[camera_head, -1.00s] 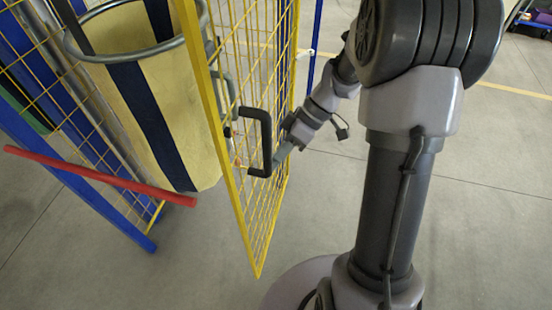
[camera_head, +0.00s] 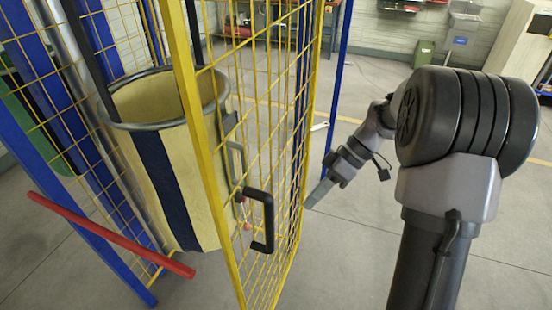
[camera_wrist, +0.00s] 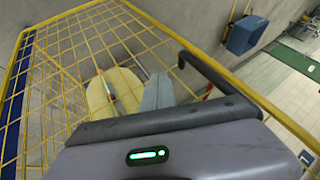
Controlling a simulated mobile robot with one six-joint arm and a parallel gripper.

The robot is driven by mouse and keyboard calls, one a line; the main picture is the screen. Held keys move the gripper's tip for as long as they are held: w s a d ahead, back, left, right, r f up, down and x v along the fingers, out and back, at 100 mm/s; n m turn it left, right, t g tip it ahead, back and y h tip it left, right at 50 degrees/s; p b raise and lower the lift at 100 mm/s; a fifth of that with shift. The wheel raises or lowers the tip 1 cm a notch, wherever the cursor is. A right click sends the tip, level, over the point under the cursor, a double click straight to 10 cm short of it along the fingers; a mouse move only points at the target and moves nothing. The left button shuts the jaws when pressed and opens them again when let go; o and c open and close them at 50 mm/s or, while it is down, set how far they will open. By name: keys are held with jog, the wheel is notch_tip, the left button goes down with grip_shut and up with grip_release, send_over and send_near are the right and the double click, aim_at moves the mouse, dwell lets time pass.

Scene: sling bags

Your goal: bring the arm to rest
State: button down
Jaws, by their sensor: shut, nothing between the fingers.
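My gripper (camera_head: 319,192) is shut and empty in the head view. It points down and left, just right of the open yellow mesh door (camera_head: 235,262) and apart from its black handle (camera_head: 268,222). My arm reaches to it from the right side. In the wrist view the grey shut fingers (camera_wrist: 158,92) show beyond the wrist housing, with the mesh door (camera_wrist: 62,70) around and behind them. The black handle (camera_wrist: 205,68) shows there just right of the fingers.
A cream and navy sling bag (camera_head: 190,185) hangs behind the door in a blue frame. A red bar (camera_head: 110,235) juts out at lower left. A workbench (camera_head: 270,30) and a green box (camera_head: 424,52) stand far back. The floor right of the door is open.

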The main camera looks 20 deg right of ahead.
jog(key=s+a+r+m+t+h+b, duration=0.1)
jog(key=s+a+m+t+h+b, duration=0.2)
jog(key=s+a+m, duration=0.2)
jog(key=s+a+r+m+t+h+b, duration=0.2)
jog(key=s+a+m, duration=0.4)
jog(key=s+m, duration=0.3)
jog(key=s+t+b, duration=0.1)
jog(key=s+b, duration=0.1)
jog(key=s, duration=0.1)
jog(key=shift+s+a+r+m+t+h, duration=0.2)
jog(key=shift+r+m+t+h, duration=0.1)
jog(key=shift+m+h, duration=0.1)
